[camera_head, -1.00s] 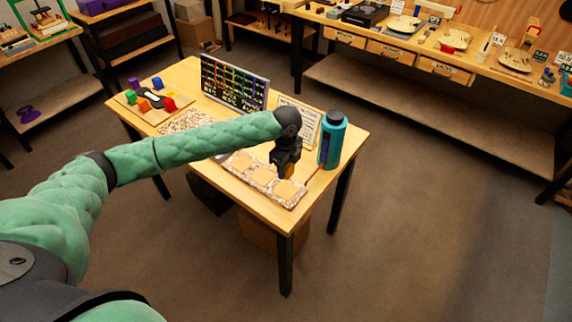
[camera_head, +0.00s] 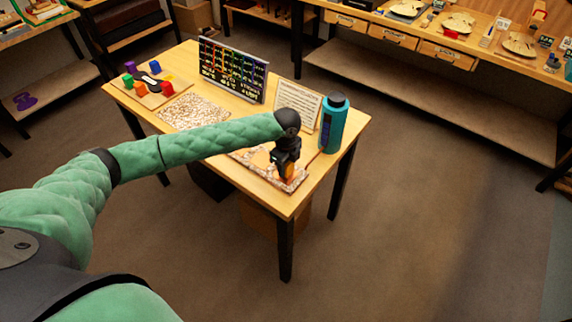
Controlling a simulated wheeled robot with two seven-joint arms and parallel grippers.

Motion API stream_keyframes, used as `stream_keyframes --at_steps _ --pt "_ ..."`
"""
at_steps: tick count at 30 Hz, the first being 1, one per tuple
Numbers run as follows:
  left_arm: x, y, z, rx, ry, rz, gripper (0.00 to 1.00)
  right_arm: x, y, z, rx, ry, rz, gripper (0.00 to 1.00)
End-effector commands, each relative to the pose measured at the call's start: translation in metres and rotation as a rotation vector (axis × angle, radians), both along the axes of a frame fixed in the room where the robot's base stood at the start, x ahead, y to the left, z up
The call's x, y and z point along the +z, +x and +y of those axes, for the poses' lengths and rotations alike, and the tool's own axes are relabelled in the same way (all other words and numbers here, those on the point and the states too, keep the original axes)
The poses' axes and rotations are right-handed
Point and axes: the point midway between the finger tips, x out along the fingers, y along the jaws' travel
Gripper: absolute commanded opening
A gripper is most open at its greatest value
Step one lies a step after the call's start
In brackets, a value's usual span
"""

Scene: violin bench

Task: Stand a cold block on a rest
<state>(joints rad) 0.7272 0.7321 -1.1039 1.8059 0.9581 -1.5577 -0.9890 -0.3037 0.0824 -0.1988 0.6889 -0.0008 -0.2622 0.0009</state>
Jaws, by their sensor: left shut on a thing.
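My left gripper (camera_head: 287,174) is shut on a small orange block (camera_head: 288,170), mostly hidden between the dark fingers. It is low over the right end of a long speckled tray (camera_head: 296,186) at the table's front edge. I cannot tell whether the block touches the tray. The gripper and forearm hide much of the tray and its pads. Several coloured blocks, among them a red one (camera_head: 167,89) and a green one (camera_head: 128,79), stand on a wooden board (camera_head: 150,101) at the table's left end. My right gripper is not in view.
A teal bottle (camera_head: 331,128) stands close to the right of my gripper. A white text card (camera_head: 297,104) and a dark chart panel (camera_head: 232,72) stand behind my arm. A speckled mat (camera_head: 195,112) lies on the table (camera_head: 178,62).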

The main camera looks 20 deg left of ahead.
Motion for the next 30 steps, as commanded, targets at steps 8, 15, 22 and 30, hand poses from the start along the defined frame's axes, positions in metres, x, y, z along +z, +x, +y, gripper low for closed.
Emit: stream_keyframes --at_steps 8,15,22,30 --pt "-0.0012 -0.0001 -0.0002 0.0 0.0 0.0 0.14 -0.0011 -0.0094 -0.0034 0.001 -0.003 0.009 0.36" --pt "-0.0051 -0.0001 -0.0001 0.0 0.0 0.001 0.14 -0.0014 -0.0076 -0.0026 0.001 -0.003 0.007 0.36" --pt "-0.0088 -0.0002 0.0 0.0 0.0 0.001 0.14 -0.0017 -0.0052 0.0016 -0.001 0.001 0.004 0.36" --pt "-0.0093 -0.0001 -0.0001 0.0 0.0 0.0 0.61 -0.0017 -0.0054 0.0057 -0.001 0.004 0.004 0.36"
